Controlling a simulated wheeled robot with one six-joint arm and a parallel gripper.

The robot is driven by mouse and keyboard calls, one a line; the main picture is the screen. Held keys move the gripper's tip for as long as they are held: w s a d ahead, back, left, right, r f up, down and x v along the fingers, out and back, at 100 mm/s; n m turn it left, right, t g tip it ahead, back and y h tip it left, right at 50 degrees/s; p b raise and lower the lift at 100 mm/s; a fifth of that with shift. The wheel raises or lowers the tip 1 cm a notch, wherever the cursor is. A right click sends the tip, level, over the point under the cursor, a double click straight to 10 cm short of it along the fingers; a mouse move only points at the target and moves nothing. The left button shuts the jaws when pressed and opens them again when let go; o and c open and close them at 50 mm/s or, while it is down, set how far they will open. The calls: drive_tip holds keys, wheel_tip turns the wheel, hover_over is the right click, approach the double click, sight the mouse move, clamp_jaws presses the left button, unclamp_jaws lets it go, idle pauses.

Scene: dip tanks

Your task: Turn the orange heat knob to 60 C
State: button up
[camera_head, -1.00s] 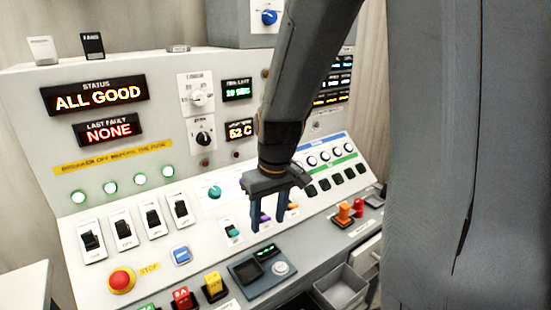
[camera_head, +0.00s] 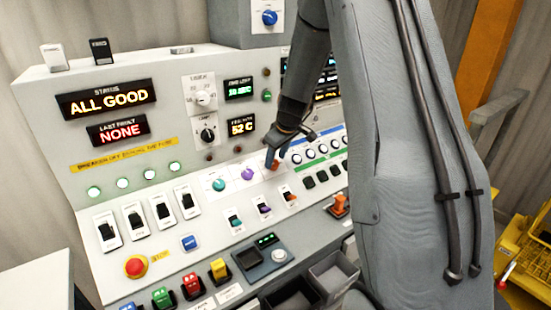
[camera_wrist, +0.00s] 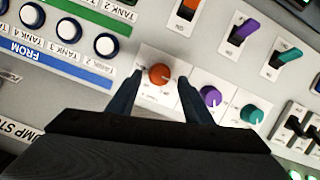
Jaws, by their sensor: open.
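The orange heat knob (camera_wrist: 159,75) sits on a white plate in the wrist view, between the two fingers of my gripper (camera_wrist: 159,80). The fingers are apart, one on each side of the knob, with gaps visible, so they do not appear to touch it. In the head view my gripper (camera_head: 276,160) is at the sloped panel, right of the purple knob, and partly covers the orange knob (camera_head: 272,166). The knob's pointer setting is too small to read surely. An amber display (camera_head: 241,126) reads 52 C.
A purple knob (camera_wrist: 210,96) and a teal knob (camera_wrist: 251,114) stand close beside the orange one. Toggle switches (camera_wrist: 239,34) and round blue-rimmed buttons (camera_wrist: 69,29) are nearby. A red stop button (camera_head: 136,266) is at lower left. Open bins (camera_head: 332,275) are below.

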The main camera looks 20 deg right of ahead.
drive_tip(key=shift+x, duration=0.8)
drive_tip(key=c, duration=1.1)
drive_tip(key=shift+o, duration=0.2)
